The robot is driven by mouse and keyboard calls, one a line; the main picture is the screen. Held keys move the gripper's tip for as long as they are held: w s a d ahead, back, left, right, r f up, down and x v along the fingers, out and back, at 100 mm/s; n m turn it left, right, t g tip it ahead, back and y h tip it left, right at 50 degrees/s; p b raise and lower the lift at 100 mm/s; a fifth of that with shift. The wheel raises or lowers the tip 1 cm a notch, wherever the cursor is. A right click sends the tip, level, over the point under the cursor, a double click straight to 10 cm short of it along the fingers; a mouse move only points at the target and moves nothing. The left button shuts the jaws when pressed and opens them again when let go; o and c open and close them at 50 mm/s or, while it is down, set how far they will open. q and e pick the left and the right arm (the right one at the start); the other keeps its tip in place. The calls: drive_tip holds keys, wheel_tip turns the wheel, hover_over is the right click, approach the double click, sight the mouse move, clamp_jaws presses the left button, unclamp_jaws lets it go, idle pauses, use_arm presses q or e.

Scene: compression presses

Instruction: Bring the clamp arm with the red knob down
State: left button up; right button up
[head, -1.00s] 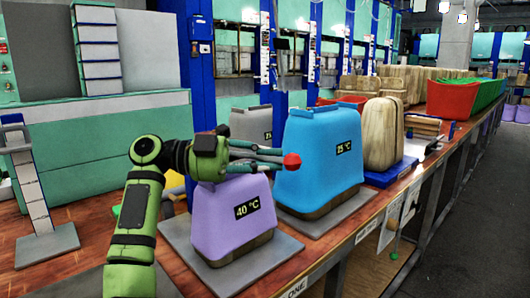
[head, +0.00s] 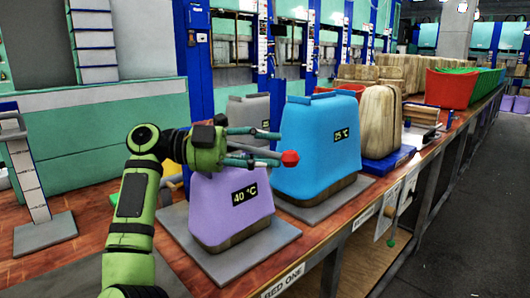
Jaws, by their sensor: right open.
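The red knob (head: 290,158) shows just past the fingertips of my right gripper (head: 277,147), in front of the blue press cover. My right gripper is open, with its fingers pointing right toward the knob. The lower fingertip overlaps the knob's left side in the picture; I cannot tell whether they touch. The clamp arm that carries the knob is mostly hidden behind the gripper. The purple cover marked 40 °C (head: 231,212) stands below the gripper on a grey plate. My left gripper is not in view.
A blue cover marked 25 °C (head: 317,148) stands right behind the knob. A grey cover (head: 247,112) is further back. A wooden form (head: 380,122) stands on a blue base to the right. A "RED ONE" label (head: 283,281) is on the table's front edge. The right aisle is clear.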

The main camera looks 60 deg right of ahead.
sight(232, 145)
drive_tip(key=shift+w+r, duration=0.1)
drive_tip(key=v, duration=0.7)
drive_tip(key=shift+a, duration=0.15)
drive_tip(key=shift+w, duration=0.1)
